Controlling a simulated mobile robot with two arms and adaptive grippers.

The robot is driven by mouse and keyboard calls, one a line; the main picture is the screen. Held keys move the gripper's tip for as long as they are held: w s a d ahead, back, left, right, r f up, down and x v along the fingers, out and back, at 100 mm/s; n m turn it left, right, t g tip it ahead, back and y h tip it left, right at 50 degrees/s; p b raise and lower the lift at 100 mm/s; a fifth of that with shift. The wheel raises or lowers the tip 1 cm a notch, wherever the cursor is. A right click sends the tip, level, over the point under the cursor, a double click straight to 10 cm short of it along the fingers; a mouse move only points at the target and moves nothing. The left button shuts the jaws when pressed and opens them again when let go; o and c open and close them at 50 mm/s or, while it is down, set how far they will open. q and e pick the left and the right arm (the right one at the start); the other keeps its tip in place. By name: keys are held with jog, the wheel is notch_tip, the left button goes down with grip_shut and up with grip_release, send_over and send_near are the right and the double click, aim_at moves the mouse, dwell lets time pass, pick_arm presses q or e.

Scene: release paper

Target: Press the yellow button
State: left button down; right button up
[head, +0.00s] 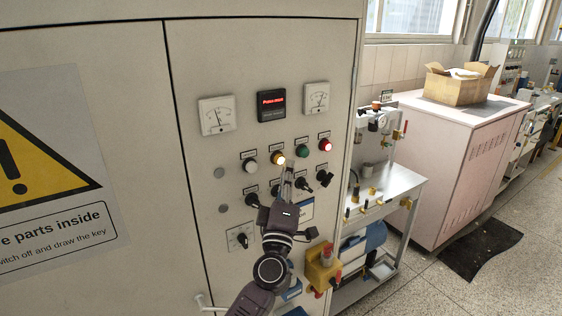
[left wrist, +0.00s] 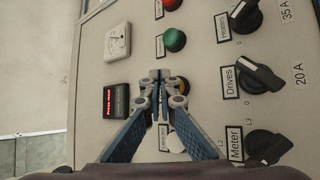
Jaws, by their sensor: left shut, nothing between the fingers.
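The yellow button (head: 277,160) glows on the cabinet's control panel, in a row between a white button (head: 250,165) and a green button (head: 302,151). My left gripper (head: 287,170) is shut and empty, its fingertips just below and right of the yellow button in the head view. In the left wrist view the closed fingers (left wrist: 160,76) point at the panel and hide part of the yellow button (left wrist: 184,86). Whether the tips touch the panel, I cannot tell. My right gripper is not in view.
A red lit button (head: 325,145) ends the row. Black rotary knobs (left wrist: 255,78) sit beside the buttons, close to my gripper. Two meters and a red display (head: 271,104) are above. A metal cart (head: 400,190) and a pale cabinet (head: 450,150) stand right.

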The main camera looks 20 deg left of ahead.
pick_arm(q)
jog(key=shift+w+a, duration=0.1)
dwell(0.7)
jog(key=shift+w+a, duration=0.2)
jog(key=shift+a, duration=0.05)
jog(key=shift+w+a+r, duration=0.1)
jog(key=shift+w+a, duration=0.2)
jog(key=shift+a, duration=0.1)
dwell(0.9)
dwell(0.3)
jog(key=shift+s+d+p, duration=0.55)
jog(key=shift+s+d, duration=0.05)
jog(key=shift+d, duration=0.05)
jog(key=s+d, duration=0.1)
jog(key=d, duration=0.1)
jog(key=s+d+p, duration=0.1)
jog(key=s+d, duration=0.1)
dwell(0.4)
